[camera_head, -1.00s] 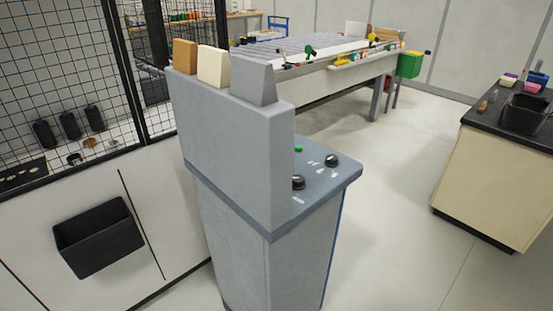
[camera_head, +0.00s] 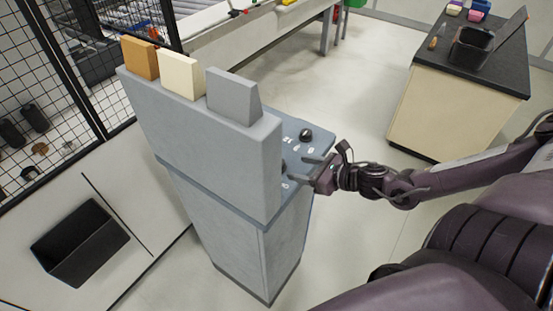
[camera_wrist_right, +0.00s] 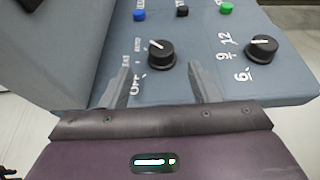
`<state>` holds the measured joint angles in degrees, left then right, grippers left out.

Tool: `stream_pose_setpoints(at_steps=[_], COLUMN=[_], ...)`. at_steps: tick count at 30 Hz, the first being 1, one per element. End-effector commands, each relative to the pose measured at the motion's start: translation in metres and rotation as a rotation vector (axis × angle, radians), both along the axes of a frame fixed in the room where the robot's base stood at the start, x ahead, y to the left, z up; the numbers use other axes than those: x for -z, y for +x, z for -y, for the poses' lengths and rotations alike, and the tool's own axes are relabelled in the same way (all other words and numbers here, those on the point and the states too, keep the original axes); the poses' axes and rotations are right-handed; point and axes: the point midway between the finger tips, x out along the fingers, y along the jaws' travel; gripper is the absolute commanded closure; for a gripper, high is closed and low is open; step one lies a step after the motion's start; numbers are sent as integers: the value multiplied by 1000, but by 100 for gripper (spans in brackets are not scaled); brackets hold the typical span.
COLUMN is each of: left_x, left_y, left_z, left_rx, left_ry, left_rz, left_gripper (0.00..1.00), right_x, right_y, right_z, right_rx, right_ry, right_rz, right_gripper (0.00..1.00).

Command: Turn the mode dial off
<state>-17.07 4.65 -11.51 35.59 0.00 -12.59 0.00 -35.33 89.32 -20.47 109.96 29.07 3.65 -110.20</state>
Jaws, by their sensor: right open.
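The mode dial (camera_wrist_right: 160,54) is a black round knob on the sloped grey-blue panel. White lettering including OFF and AUTO is beside it. Its white mark points up and slightly left in the right wrist view, towards the AUTO side rather than OFF. My right gripper (camera_wrist_right: 160,72) is open, its two fingers apart in front of the knob, one towards each side; I cannot tell whether they touch it. In the head view my right gripper (camera_head: 298,169) reaches from the right over the panel; the mode dial is largely hidden there. My left gripper is out of view.
A second black dial (camera_wrist_right: 263,47) with numbers is to the right. Blue (camera_wrist_right: 139,15), black (camera_wrist_right: 182,11) and green (camera_wrist_right: 227,8) buttons lie behind. The console's upright housing (camera_head: 205,150) stands left of the panel. A black-topped cabinet (camera_head: 440,105) is at the right.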

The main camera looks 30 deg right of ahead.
Motion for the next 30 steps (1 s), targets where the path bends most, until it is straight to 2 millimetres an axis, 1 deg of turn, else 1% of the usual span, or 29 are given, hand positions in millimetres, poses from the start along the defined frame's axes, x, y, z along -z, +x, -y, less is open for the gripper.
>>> stream_pose_setpoints(at_steps=[1,3,9,15,21,29,30], left_x=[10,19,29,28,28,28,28], left_y=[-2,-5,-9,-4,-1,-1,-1], left_z=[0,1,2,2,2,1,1], left_rx=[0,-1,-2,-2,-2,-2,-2], left_ry=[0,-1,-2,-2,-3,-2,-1], left_rz=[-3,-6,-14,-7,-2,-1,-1], left_gripper=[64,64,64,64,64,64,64], right_x=[6,10,17,23,25,26,26], right_y=[7,17,39,52,58,58,58], right_z=[-2,-6,-15,-19,-23,-23,-23], right_rx=[5,5,5,7,4,3,3], right_ry=[4,7,9,4,4,2,2], right_rz=[7,9,9,4,2,0,0], right_gripper=[44,44,44,44,44,44,47])
